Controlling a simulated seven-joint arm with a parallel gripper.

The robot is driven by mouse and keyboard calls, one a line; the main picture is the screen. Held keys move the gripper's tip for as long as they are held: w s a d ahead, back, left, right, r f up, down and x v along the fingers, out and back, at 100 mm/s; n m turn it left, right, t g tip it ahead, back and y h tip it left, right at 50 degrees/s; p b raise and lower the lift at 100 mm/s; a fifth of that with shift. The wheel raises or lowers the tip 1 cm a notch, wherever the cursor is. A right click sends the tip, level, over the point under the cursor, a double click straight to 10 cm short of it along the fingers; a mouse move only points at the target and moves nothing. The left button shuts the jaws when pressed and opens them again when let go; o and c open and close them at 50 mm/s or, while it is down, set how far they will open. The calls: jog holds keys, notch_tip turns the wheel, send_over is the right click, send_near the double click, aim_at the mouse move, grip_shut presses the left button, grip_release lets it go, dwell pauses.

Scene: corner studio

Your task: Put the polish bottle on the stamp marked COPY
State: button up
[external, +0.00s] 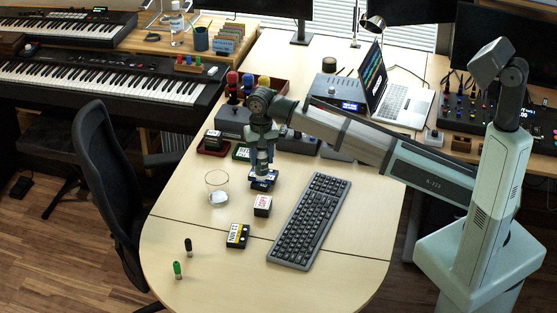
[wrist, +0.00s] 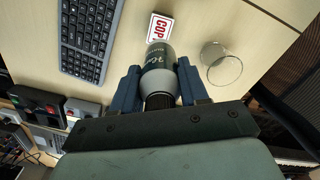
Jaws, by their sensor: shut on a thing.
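In the external view the bottle (external: 262,157) is partly hidden by the fingers. The stamp marked COPY (wrist: 160,27) is a small block with a white top and red letters, its last letter hard to read. It stands on the table just past the bottle in the wrist view, and in front of my gripper in the external view (external: 263,205). The bottle is apart from the stamp.
A clear glass (external: 218,188) stands left of the stamp, and a keyboard (external: 309,220) lies to its right. A black and yellow box (external: 237,236) and two small upright items, black (external: 188,246) and green (external: 177,269), are nearer the front. Stamps and pads stand behind.

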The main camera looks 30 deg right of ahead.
jog(key=n, duration=0.2)
jog(key=shift+s+d+n, duration=0.1)
jog(key=shift+n, duration=0.3)
jog(key=shift+f, duration=5)
jog(key=o, duration=1.1)
jog(key=shift+f, duration=0.15)
jog(key=shift+o, duration=0.2)
notch_tip(320, 180, up, 12)
jog(key=shift+r, duration=0.2)
